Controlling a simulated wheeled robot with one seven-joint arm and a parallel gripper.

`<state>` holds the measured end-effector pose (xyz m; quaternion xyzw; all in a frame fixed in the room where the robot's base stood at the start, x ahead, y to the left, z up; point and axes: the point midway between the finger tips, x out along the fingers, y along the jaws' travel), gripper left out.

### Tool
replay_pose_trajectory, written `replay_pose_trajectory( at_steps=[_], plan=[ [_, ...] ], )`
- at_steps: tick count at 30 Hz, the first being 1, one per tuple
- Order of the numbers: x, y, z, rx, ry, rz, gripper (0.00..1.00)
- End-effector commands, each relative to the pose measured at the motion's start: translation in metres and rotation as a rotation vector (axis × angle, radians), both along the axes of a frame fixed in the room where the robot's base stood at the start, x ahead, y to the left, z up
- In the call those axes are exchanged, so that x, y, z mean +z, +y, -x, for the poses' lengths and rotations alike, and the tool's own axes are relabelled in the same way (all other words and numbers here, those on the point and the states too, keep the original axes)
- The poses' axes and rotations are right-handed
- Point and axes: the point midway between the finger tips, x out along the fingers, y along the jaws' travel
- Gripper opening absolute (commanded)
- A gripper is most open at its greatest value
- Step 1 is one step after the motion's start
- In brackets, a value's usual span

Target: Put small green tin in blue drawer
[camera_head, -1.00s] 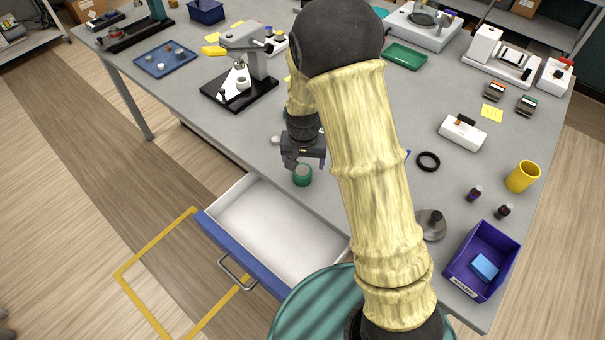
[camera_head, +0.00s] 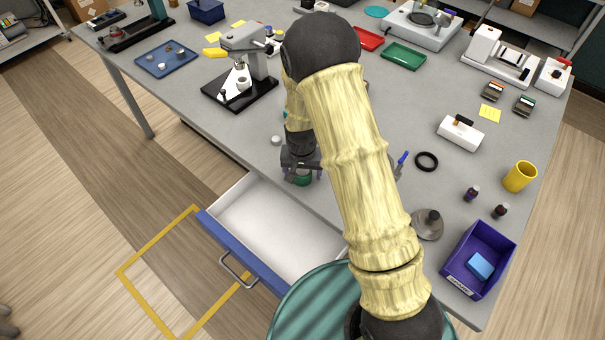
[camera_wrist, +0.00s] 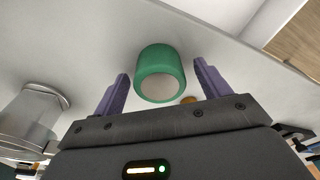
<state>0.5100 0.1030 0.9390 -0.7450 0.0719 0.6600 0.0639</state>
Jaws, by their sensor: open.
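The small green tin (camera_head: 304,180) stands on the grey bench near its front edge, partly hidden by my gripper (camera_head: 300,175) in the head view. In the wrist view the green tin (camera_wrist: 160,72) lies between and just beyond the two purple fingers of my gripper (camera_wrist: 160,80). The fingers are open, with a gap on each side of the tin. The blue drawer (camera_head: 243,252) is pulled out below the bench edge, in front of the tin. Its white inside (camera_head: 275,232) looks empty.
A microscope (camera_head: 242,68) stands on the bench to the left of my gripper. A metal weight (camera_head: 428,222) and a purple bin (camera_head: 480,258) with a blue block are to the right. A silvery object (camera_wrist: 32,115) shows at left in the wrist view.

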Motion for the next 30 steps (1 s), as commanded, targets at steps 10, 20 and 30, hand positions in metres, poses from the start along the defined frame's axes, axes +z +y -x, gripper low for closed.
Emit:
replay_pose_trajectory(
  at_steps=[10,20,30],
  plan=[
    [0.0,0.0,0.0,0.0,0.0,0.0,0.26],
    [0.005,0.0,0.0,0.0,-0.001,0.0,0.22],
    [0.053,0.001,-0.001,0.001,-0.005,-0.002,0.22]
  ],
)
